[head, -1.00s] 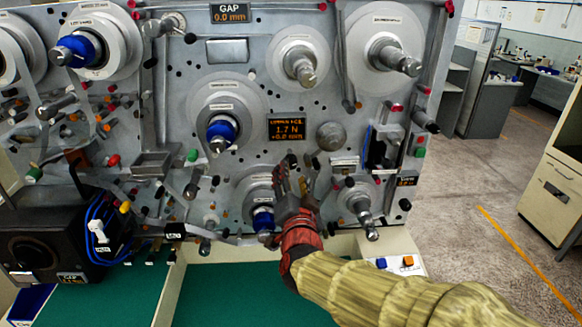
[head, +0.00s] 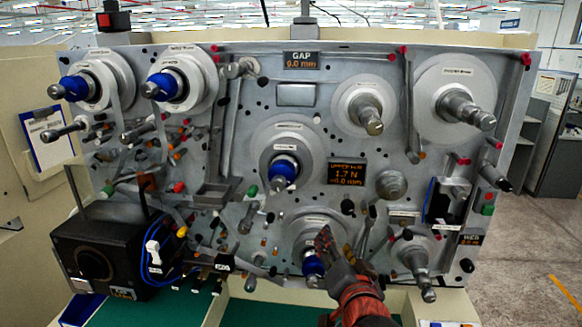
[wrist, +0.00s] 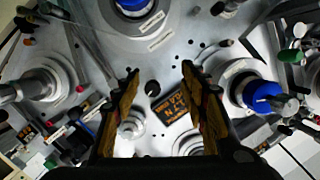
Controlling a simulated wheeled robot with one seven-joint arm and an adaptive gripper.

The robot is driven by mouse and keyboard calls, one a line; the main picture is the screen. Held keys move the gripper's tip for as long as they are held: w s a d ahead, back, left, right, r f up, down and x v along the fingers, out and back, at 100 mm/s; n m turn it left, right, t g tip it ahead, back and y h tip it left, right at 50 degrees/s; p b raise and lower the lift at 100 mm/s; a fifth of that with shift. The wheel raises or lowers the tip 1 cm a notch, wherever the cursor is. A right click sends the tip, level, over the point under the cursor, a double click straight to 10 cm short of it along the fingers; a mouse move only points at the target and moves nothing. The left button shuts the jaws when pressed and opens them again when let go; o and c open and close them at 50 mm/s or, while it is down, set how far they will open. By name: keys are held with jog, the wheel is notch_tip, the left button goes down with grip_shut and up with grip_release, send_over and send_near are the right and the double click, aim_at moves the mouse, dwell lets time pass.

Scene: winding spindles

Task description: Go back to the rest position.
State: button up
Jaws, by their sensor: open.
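My gripper (head: 335,245) is in front of the lower middle of the grey winding panel (head: 300,125), close to the lowest blue-hubbed spindle (head: 313,265). In the wrist view its two orange-and-black fingers (wrist: 160,80) stand apart, with nothing held between them. The panel face and a small lit display (wrist: 172,107) show beyond the gap. In the wrist view a blue-hubbed spindle (wrist: 262,96) is right of the fingers and another blue hub (wrist: 133,5) is at the top edge. I cannot tell how far the fingertips are from the panel.
Several spindles stick out of the panel, including a bare metal one (head: 415,262) right of my gripper. A black box (head: 110,250) with blue cables stands at lower left. A green mat (head: 270,315) lies below. Open floor (head: 540,250) shows at right.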

jog(key=s+d+f+n+g, duration=0.1)
jog(key=s+f+n+g, duration=0.1)
jog(key=s, duration=0.6)
jog(key=s+d+f+n+g+b, duration=0.1)
jog(key=s+d+f+n+g, duration=0.1)
jog(key=s+f+g, duration=0.3)
jog(key=s+d+f+n+g+b, duration=0.1)
jog(key=s+f, duration=0.4)
jog(key=s, duration=0.6)
jog(key=shift+s+d+f+n+g, duration=0.2)
jog(key=shift+d+n+g, duration=0.45)
jog(key=shift+n+g, duration=0.5)
